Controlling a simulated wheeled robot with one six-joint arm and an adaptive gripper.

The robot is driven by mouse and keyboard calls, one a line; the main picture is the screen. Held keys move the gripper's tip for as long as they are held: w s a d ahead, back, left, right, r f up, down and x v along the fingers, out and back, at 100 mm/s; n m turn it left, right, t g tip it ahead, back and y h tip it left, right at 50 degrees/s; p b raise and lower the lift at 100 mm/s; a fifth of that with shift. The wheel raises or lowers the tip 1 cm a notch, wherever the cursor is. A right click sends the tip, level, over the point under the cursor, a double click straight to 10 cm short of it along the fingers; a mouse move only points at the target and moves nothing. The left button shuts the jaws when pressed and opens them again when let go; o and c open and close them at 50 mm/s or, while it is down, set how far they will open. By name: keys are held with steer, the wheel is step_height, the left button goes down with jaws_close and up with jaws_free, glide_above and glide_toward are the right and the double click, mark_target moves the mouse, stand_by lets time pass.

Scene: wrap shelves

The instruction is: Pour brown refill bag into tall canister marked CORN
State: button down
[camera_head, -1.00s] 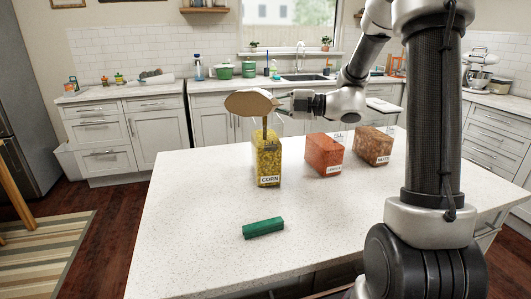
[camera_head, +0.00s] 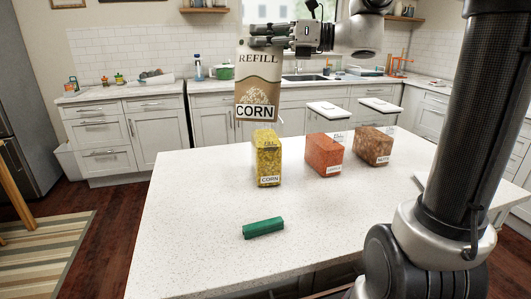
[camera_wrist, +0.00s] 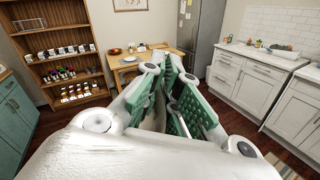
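My gripper (camera_head: 268,36) is shut on the top of the brown refill bag (camera_head: 259,66). The bag hangs upright, its front reading REFILL and CORN, above the canister marked CORN (camera_head: 268,165). That canister stands on the counter with yellow corn in it, up to about its fill mark. No lid shows on it, and its clear upper part is hard to make out behind or below the bag. In the wrist view my gripper's green-padded fingers (camera_wrist: 172,80) are close together; the bag is not clearly visible there.
A canister with orange contents (camera_head: 324,155) and the NUTS canister (camera_head: 373,147) stand to the right, with white lids. A green block (camera_head: 263,228) lies on the white counter (camera_head: 195,225) in front.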

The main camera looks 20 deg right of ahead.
steer(key=shift+w, duration=0.1)
steer(key=shift+r, duration=1.45)
steer(key=shift+f, duration=0.1)
